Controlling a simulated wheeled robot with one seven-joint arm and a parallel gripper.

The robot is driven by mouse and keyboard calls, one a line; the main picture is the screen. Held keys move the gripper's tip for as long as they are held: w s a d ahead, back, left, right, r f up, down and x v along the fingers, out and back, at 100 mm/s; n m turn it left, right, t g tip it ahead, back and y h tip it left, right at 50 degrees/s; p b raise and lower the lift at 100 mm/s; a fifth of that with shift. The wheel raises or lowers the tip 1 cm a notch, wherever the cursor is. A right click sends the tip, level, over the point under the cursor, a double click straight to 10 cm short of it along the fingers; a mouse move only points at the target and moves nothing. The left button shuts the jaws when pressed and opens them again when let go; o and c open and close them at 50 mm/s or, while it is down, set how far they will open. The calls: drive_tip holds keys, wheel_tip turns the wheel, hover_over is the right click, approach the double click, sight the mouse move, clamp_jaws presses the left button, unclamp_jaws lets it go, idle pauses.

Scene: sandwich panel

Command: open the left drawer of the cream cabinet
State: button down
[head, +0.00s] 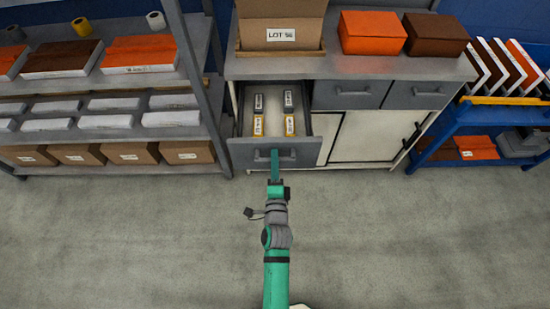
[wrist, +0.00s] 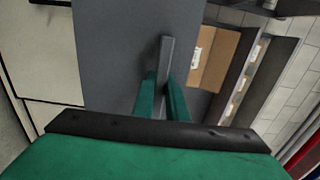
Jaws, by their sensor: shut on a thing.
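The cream cabinet (head: 375,138) stands at the back wall with a grey top and a row of grey drawers. Its left drawer (head: 240,152) is pulled out, and several small labelled grey and yellow items (head: 289,124) lie inside it. My gripper (head: 274,158) is at the drawer's front, shut on the bar handle (head: 288,155). In the wrist view the handle (wrist: 166,62) stands between my two green fingers (wrist: 162,100), against the grey drawer front (wrist: 118,45). The fingers partly hide the handle. The other drawers (head: 351,94) are closed.
A shelf rack (head: 222,150) with boxes stands close on the left of the drawer. A blue rack (head: 440,130) stands on the right. A LOT 56 carton (head: 280,36) and two boxes sit on the cabinet top (head: 350,66). The floor (head: 400,240) in front is clear.

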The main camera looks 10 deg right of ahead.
drive_tip(key=c, duration=1.8)
unclamp_jaws()
drive_tip(key=shift+o, duration=0.2)
drive_tip(key=shift+w, duration=0.1)
drive_tip(key=s+a, duration=0.1)
drive_tip(key=s, duration=0.9)
drive_tip(key=shift+s+a, duration=0.3)
drive_tip(key=shift+a, duration=0.1)
drive_tip(key=shift+d, duration=0.1)
drive_tip(key=s+a+r+n+g+y, duration=0.1)
drive_tip(key=s+a+r+n, duration=0.1)
drive_tip(key=s+n, duration=0.8)
drive_tip(key=s+a+r+n+g+y, duration=0.1)
drive_tip(key=s+a+r+n, duration=0.2)
drive_tip(key=s+n, duration=0.6)
drive_tip(key=s+a, duration=0.2)
drive_tip(key=s, duration=0.2)
drive_tip(key=shift+s+r+n+y, duration=0.2)
drive_tip(key=shift+s+n+y, duration=0.05)
drive_tip(key=shift+n+y, duration=0.15)
